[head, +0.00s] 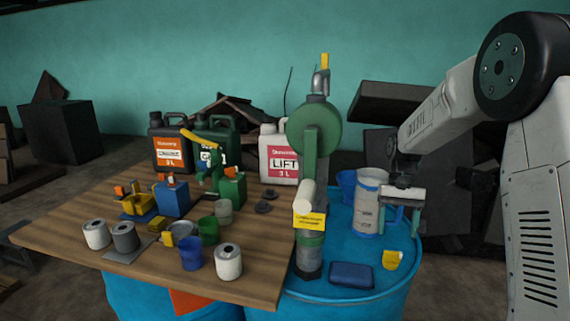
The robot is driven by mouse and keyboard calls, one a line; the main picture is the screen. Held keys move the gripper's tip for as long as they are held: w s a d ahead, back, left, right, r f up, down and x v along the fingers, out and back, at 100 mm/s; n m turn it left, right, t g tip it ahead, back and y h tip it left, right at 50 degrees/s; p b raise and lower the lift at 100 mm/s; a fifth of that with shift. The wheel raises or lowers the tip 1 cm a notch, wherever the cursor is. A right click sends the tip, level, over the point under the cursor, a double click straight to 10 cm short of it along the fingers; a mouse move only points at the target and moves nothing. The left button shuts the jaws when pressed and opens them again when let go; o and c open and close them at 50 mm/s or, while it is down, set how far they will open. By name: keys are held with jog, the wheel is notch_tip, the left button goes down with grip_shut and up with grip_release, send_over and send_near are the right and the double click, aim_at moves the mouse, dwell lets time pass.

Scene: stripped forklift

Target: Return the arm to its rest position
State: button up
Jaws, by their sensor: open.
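My arm (445,105) reaches in from the right, bent at a large dark joint at the upper right. My gripper (400,222) points down above the right part of the blue drum top (345,303). Its two fingers are apart, and I see nothing held between them. A pale cylindrical container (369,192) stands close to its left; I cannot tell whether they touch. A small yellow item (392,260) lies on the drum below the gripper.
A green hand pump (314,130) stands tall left of my gripper. A blue block (351,275) lies on the drum. A wooden board (65,232) on the left carries cans, cups and small parts, with canisters (279,155) behind. Dark panels stand behind my arm.

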jog(key=s+a+r+n+t, duration=0.1)
jog(key=s+a+r+t, duration=0.1)
jog(key=s, duration=0.9)
jog(key=s+a+r+n+t+h, duration=0.1)
jog(key=s+a+r, duration=0.3)
jog(key=s, duration=0.7)
jog(key=s+a+r+n+t, duration=0.1)
jog(key=s+r, duration=0.4)
jog(key=s, duration=0.6)
jog(key=shift+a+r+n+t, duration=0.3)
jog(key=shift+a+r+t, duration=0.05)
jog(key=shift+a+t, duration=0.5)
